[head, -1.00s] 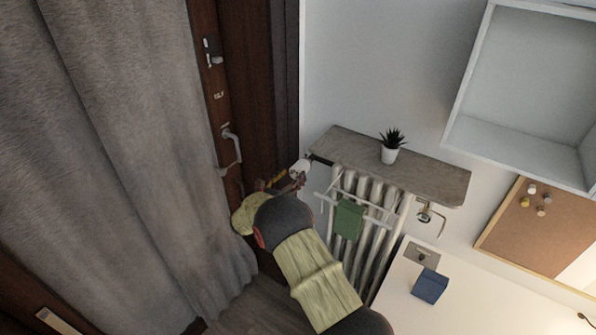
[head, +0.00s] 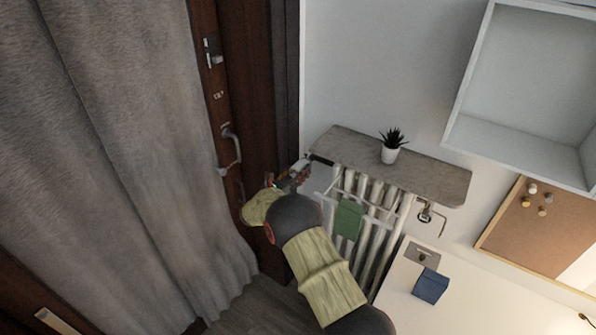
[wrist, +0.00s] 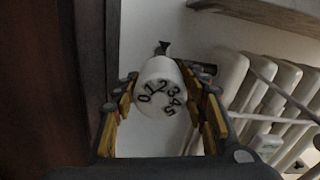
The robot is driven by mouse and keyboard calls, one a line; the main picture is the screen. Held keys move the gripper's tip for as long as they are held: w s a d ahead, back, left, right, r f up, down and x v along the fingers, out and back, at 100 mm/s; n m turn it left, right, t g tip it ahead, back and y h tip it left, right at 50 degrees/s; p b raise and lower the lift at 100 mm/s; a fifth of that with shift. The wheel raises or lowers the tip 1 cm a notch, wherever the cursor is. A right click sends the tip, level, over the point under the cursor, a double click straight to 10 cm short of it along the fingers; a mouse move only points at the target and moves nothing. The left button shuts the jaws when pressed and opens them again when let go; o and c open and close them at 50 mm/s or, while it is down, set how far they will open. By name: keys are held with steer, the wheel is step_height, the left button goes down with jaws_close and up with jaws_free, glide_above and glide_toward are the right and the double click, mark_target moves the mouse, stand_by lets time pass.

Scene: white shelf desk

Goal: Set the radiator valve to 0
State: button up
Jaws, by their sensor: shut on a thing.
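The radiator valve is a white round knob (wrist: 157,76) with black digits 0 to 5 around its face. In the wrist view the 0 is at the left, the 2 near the top and the 5 at the lower right. I cannot make out a pointer mark. My gripper (wrist: 163,97) is shut on the knob, with a yellow-padded finger at each side. In the head view my gripper (head: 290,180) is at the knob (head: 299,165), beside the radiator's upper left end, and partly covers it.
The white radiator (head: 376,195) is just right of the valve, with a rack and a green cloth (head: 348,219) on it. A stone shelf (head: 430,178) with a potted plant (head: 390,153) is above. A dark door frame (head: 285,90) is close on the left.

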steer(key=c, duration=0.5)
steer(key=shift+b, duration=0.35)
steer(key=shift+c, duration=0.2)
steer(key=m+b, duration=0.2)
steer(key=b, duration=0.1)
steer(key=m+b, duration=0.1)
steer(key=m, duration=0.1)
steer(key=shift+f+b, duration=0.25)
steer(key=shift+b, duration=0.05)
steer(key=m+b, duration=0.3)
steer(key=b, duration=0.1)
steer(key=shift+s+m, duration=0.1)
steer(key=shift+m, duration=0.2)
steer(key=m+b, duration=0.6)
steer(key=b, duration=0.3)
steer(key=shift+d+f, duration=0.15)
steer(key=m+b, duration=0.4)
steer(key=shift+m, duration=0.3)
steer(key=o, duration=1.2)
steer(key=shift+r, duration=0.2)
